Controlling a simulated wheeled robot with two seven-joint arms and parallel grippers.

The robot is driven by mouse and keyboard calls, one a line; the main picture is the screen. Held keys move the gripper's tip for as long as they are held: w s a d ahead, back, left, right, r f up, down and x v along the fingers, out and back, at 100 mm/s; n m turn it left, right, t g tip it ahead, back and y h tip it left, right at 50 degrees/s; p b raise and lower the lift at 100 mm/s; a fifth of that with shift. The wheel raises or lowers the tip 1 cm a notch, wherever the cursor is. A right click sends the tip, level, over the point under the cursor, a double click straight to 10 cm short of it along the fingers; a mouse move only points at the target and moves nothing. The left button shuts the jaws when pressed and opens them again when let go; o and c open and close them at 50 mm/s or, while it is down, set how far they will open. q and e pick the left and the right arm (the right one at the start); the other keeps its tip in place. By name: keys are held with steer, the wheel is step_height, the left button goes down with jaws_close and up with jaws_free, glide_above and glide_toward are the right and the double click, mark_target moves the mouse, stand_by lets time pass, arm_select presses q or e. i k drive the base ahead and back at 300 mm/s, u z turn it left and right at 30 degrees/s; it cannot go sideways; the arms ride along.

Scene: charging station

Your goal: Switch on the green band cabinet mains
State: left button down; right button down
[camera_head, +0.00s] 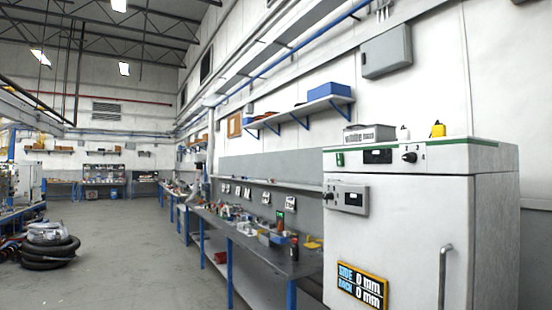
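The green band cabinet (400,215) stands at the right, a tall white cabinet with a green strip around its top edge. On its upper front are a small green label (340,159), a dark display (378,156) and a black rotary knob (409,157) with small marks above it. A grey box (346,198) on its front, below the green label, carries another black knob (328,196) and a small display. The switch positions are too small to read surely. Neither of my grippers shows in the head view.
A grey box (369,134) and a yellow bottle (438,129) stand on the cabinet top. A vertical handle (444,275) juts from its front. A long workbench (262,258) with tools runs along the wall. The floor (130,240) left of it is open; coiled hoses (48,248) lie further left.

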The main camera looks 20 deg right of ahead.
mark_target(339, 156)
steer(key=u, duration=0.05)
steer(key=i, duration=1)
steer(key=z, duration=0.7)
steer(key=i, duration=0.75)
steer(key=z, duration=0.85)
